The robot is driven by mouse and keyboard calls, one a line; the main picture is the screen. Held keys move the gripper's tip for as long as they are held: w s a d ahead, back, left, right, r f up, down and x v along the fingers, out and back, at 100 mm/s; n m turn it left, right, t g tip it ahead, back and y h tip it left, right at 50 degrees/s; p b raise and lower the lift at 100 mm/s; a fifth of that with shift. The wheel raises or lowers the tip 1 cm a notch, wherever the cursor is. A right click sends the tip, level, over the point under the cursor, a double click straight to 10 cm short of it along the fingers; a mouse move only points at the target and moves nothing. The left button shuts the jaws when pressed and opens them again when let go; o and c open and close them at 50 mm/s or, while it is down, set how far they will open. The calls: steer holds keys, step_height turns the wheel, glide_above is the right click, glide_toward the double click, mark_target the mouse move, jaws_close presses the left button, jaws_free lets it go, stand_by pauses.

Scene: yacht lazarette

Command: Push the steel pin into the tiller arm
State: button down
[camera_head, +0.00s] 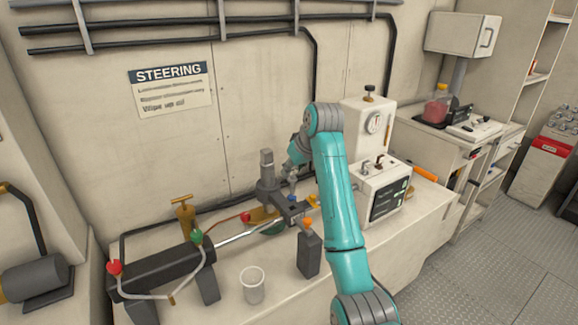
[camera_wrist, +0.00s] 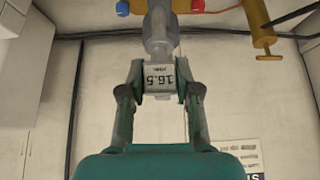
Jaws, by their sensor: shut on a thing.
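The steel pin (camera_wrist: 159,76) is light grey with a squared head marked 16.5. My gripper (camera_wrist: 160,92) is shut on this head, one finger on each side. In the head view my gripper (camera_head: 292,172) is over the dark tiller arm (camera_head: 297,209), beside the grey upright post (camera_head: 267,178). The pin (camera_head: 291,186) is small there; I cannot tell whether its tip is inside the tiller arm or above it.
A steel rod runs from the black cylinder (camera_head: 160,270) toward the tiller arm. A white gauge box (camera_head: 378,195) is to the right. A brass pump (camera_head: 184,215) is to the left.

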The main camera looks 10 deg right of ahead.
mark_target(294, 180)
stand_by(0.3)
steer(key=shift+f, duration=2.4)
steer(key=shift+f, duration=2.6)
stand_by(1.0)
steer(key=c, duration=0.7)
jaws_free()
steer(key=shift+c, duration=0.2)
steer(key=shift+s, duration=0.1)
steer(key=shift+r, duration=0.1)
steer(key=v, duration=1.1)
steer(key=shift+s+r, duration=0.25)
steer(key=shift+r, duration=0.05)
